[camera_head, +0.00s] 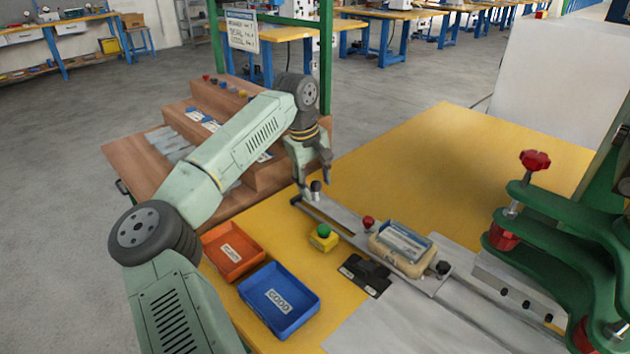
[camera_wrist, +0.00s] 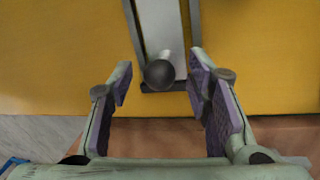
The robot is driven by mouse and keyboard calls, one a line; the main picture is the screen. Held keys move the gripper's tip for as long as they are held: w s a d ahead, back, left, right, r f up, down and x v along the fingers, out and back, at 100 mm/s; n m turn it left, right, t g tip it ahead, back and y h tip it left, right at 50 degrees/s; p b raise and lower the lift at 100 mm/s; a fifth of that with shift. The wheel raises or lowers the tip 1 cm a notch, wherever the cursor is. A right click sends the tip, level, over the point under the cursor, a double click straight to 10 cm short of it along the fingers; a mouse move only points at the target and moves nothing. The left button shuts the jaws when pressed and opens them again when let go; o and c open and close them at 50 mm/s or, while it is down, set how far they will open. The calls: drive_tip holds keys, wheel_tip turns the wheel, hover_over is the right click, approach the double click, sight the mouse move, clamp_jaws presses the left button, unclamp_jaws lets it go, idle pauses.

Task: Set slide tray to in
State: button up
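The slide tray (camera_head: 345,219) is a long grey metal strip on the yellow bench, running from near my gripper toward the green press at the right. A beige nest (camera_head: 402,247) holding a clear-topped pack sits on it. A black knob (camera_head: 316,187) stands at the tray's near-left end. In the wrist view this round knob (camera_wrist: 160,74) and the tray strip (camera_wrist: 161,28) lie ahead, centred between the fingers. My gripper (camera_head: 314,178) is open and empty, pointing down over the knob. I cannot tell whether either finger touches it.
A green push button (camera_head: 323,231) on a yellow box, a red knob (camera_head: 368,222), a black plate (camera_head: 364,276) and orange (camera_head: 233,252) and blue (camera_head: 279,300) bins lie close by. The green press (camera_head: 560,235) stands right. The yellow bench behind the tray is clear.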

clamp_jaws()
idle(0.3)
idle(0.4)
